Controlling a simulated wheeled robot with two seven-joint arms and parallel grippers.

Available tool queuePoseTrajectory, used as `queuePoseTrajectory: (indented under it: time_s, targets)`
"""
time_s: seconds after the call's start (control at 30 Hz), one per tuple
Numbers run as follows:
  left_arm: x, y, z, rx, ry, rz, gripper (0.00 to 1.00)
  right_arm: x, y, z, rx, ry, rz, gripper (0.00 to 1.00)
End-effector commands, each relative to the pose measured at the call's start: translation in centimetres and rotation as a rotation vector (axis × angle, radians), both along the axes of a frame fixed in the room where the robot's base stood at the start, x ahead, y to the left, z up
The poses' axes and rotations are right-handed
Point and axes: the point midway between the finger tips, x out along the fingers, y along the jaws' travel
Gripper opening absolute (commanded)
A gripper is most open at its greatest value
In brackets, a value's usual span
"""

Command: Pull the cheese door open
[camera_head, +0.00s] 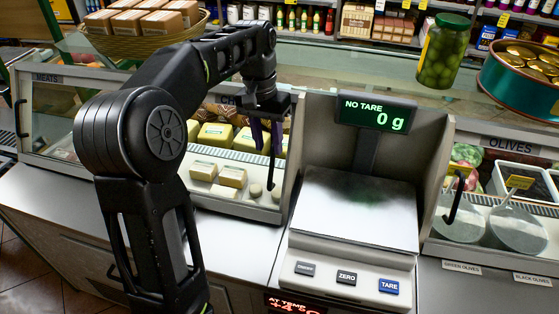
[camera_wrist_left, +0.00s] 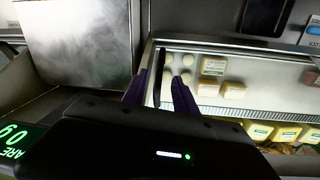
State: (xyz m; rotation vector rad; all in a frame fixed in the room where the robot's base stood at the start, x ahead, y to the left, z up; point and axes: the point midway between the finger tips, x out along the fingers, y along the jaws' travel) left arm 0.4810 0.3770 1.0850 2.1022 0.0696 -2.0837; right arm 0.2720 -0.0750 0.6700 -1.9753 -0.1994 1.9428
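The cheese door is a clear pane over the cheese compartment (camera_head: 222,192), behind the counter's front edge, and looks closed. Its black vertical handle (camera_head: 272,170) is at the right end, just left of the scale. My left gripper (camera_head: 266,137) reaches down at the top of this handle, its purple fingers apart. In the left wrist view the handle (camera_wrist_left: 157,76) shows between the two open fingertips (camera_wrist_left: 160,90), nearer the left one. I cannot tell whether a finger touches it. My arm hides part of the compartment and its sign. My right gripper is not in view.
A scale (camera_head: 350,215) reading 0 g stands right of the door. The meats compartment (camera_head: 50,110) is at left, olives (camera_head: 500,215) at right. An olive jar (camera_head: 442,52), a basket (camera_head: 145,40) and a round green tin (camera_head: 515,85) stand on top.

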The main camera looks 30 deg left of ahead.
Motion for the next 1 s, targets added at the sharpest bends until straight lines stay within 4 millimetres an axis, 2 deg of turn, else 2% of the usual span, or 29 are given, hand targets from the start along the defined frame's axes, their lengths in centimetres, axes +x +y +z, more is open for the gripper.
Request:
queuePoseTrajectory:
  time_s: [0.23,0.63,0.8,1.0]
  targets:
    - [0.0,-0.2,-1.3,0.0,0.002,0.001,0.34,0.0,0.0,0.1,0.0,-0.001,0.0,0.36]
    - [0.1,-0.7,-7.0,-0.001,0.002,0.003,0.34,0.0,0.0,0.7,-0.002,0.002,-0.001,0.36]
    - [0.1,-0.7,-7.8,-0.001,-0.001,0.003,0.34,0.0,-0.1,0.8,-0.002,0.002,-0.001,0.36]
    - [0.1,-0.7,-7.8,-0.001,-0.001,0.003,0.34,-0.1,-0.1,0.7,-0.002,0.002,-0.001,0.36]
